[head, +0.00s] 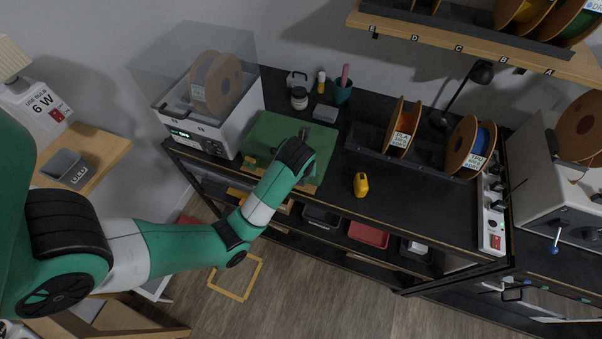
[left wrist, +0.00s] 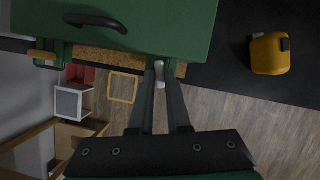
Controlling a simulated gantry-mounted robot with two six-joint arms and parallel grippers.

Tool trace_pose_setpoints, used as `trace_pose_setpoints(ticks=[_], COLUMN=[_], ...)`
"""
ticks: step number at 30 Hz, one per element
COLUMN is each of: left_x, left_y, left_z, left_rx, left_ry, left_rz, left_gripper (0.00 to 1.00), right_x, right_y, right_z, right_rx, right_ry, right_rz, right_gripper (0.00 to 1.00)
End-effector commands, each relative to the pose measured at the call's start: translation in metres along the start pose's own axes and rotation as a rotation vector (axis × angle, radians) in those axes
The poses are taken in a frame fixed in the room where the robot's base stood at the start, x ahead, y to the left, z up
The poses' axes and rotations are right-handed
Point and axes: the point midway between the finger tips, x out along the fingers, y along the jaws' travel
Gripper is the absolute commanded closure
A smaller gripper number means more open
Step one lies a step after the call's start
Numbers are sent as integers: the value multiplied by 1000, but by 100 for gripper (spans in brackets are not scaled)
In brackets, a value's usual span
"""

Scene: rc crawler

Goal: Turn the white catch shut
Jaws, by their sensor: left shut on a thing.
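A green case (head: 265,128) lies on the black workbench at the back left in the head view. In the left wrist view the green case (left wrist: 150,25) fills the top, with a black handle (left wrist: 96,21) on it. The white catch (left wrist: 159,74) shows at the case's edge, between my left gripper's fingers (left wrist: 161,68). My left gripper is shut on the white catch. In the head view my left wrist covers part of the case, and the fingertips and catch are hidden. My right gripper is in neither view.
A yellow tool (head: 361,184) lies on the bench right of the case; it also shows in the left wrist view (left wrist: 270,54). A white machine (head: 206,115) with a spool stands left of the case. Filament spools (head: 403,128) stand farther right. The bench front is clear.

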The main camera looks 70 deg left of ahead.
Motion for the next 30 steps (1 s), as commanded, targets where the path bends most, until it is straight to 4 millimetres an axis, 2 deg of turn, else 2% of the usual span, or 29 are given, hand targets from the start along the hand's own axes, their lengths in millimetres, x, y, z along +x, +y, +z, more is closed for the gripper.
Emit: trace_pose_setpoints(ticks=[5, 12, 20, 21, 26, 30], left_x=[0, 0, 0, 0, 0, 0], left_y=[-1, -3, -3, -3, -3, -3], left_z=[0, 1, 1, 1, 1, 0], left_rx=[-34, -231, -247, -247, -246, -245], left_ry=[1, -3, -4, -4, -3, -3], left_rz=[15, 99, 105, 104, 104, 104], left_gripper=[100, 100, 100, 83, 55, 55], right_x=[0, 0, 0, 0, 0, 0], right_y=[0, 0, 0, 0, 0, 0], right_z=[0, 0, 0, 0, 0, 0], right_rx=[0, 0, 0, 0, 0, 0], right_ry=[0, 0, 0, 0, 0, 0], right_rz=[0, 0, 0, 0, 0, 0], right_gripper=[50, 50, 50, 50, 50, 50])
